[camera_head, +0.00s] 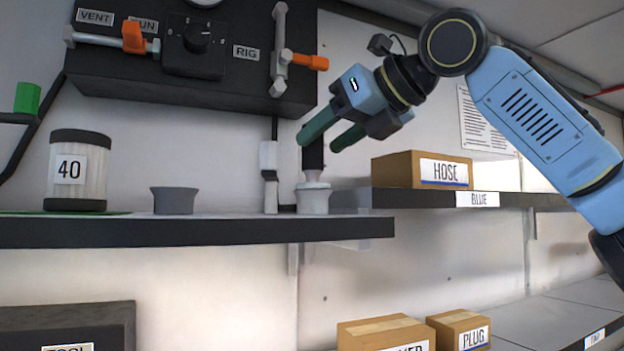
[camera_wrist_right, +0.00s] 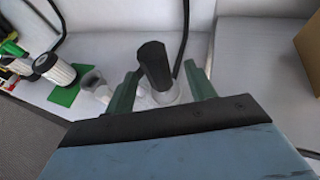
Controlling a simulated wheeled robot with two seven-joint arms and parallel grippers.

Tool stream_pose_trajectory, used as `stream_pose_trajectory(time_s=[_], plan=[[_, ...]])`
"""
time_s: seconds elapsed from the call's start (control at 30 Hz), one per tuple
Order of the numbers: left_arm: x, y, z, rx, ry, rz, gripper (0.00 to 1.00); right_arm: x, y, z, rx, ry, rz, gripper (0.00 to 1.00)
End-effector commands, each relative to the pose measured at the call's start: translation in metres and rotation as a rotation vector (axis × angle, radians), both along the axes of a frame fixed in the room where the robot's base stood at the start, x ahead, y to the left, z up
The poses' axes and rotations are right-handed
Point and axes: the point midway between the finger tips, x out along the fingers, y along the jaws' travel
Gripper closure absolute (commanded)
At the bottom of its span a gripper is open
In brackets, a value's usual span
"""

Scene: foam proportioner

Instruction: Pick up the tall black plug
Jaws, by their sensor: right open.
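The tall black plug (camera_wrist_right: 155,66) stands between the fingers of my right gripper (camera_wrist_right: 163,90) in the right wrist view, with a pale round base (camera_wrist_right: 172,95) around its foot. In the head view, a dark upright piece (camera_head: 313,157) that looks like the plug rises above a whitish stepped base (camera_head: 313,200) on the shelf, partly behind a finger. My right gripper (camera_head: 322,138) comes in from the upper right. Its green fingers are apart and empty, and contact with the plug cannot be told. My left gripper is out of view.
The shelf (camera_head: 200,232) also holds a filter canister marked 40 (camera_head: 78,170) and a grey cup (camera_head: 173,200). A dark control panel (camera_head: 190,55) with orange-handled valves hangs above. A HOSE box (camera_head: 395,169) sits on the right shelf. Labelled boxes (camera_head: 375,332) stand below.

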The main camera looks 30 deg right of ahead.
Motion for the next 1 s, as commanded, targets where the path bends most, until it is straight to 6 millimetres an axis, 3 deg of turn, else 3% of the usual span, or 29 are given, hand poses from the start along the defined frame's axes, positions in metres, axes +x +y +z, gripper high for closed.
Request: stream_pose_trajectory(time_s=[0.17, 0.4, 0.7, 1.0], plan=[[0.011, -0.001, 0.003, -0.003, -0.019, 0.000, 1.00, 0.014, 0.007, -0.005, 0.000, 0.001, 0.000, 0.45], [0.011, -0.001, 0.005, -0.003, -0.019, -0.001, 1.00, 0.040, 0.018, -0.016, 0.000, 0.000, 0.000, 0.45], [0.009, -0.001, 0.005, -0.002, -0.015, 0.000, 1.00, 0.045, 0.019, -0.018, 0.001, -0.001, 0.001, 0.45], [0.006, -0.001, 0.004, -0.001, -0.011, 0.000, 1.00, 0.045, 0.019, -0.018, 0.001, -0.001, 0.001, 0.84]])
